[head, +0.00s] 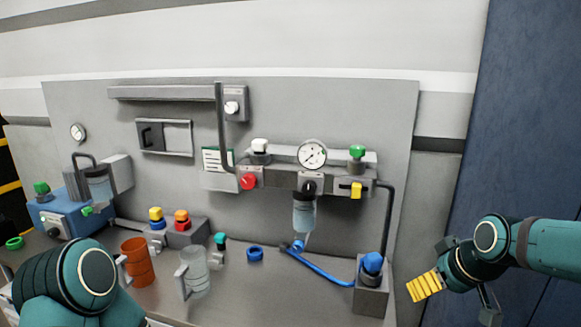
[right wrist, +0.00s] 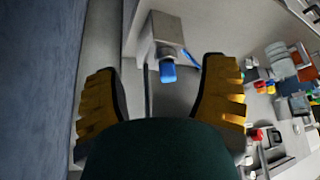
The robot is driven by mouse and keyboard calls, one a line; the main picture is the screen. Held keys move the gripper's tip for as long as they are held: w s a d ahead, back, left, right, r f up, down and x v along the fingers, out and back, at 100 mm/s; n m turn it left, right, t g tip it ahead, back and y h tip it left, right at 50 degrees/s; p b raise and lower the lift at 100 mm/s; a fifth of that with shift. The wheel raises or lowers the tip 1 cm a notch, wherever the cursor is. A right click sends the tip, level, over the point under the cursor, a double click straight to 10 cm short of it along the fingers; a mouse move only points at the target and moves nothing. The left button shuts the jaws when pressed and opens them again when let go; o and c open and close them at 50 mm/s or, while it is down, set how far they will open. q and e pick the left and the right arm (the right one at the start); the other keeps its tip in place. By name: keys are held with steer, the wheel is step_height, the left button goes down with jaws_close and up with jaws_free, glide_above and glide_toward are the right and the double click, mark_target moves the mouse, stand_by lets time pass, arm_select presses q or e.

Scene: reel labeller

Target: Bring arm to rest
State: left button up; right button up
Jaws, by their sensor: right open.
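My right arm comes in from the right in the head view. Its gripper (head: 427,287) has yellow ribbed fingers and hangs to the right of the bench, apart from everything there. In the right wrist view the two yellow fingers (right wrist: 162,95) stand wide apart, open and empty. A grey block with a blue knob (right wrist: 167,72) shows beyond and between them, not touched. My left arm shows as a teal and black joint at the lower left of the head view; its gripper is out of view.
A panel with a gauge (head: 312,153) stands behind. A dark blue wall (head: 525,130) is at right.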

steer(key=s+a+f+m+g+y, duration=0.1)
steer(key=a+f, duration=0.4)
steer(key=f, duration=0.5)
steer(key=s+a+f+m+g, duration=0.1)
steer(key=a+f, duration=0.3)
steer(key=f, duration=0.6)
arm_select(q)
steer(key=shift+s, duration=0.2)
arm_select(e)
steer(key=s+a+f+m+g, duration=0.1)
steer(key=s+a+f, duration=0.3)
steer(key=s+f, duration=0.3)
steer(key=s+a+f+m+g+y, duration=0.1)
steer(key=s+a+f+m, duration=0.1)
steer(key=s+a+f, duration=0.3)
step_height(320, 180, down, 3)
steer(key=shift+s+f, duration=0.15)
steer(key=shift+s, duration=0.8)
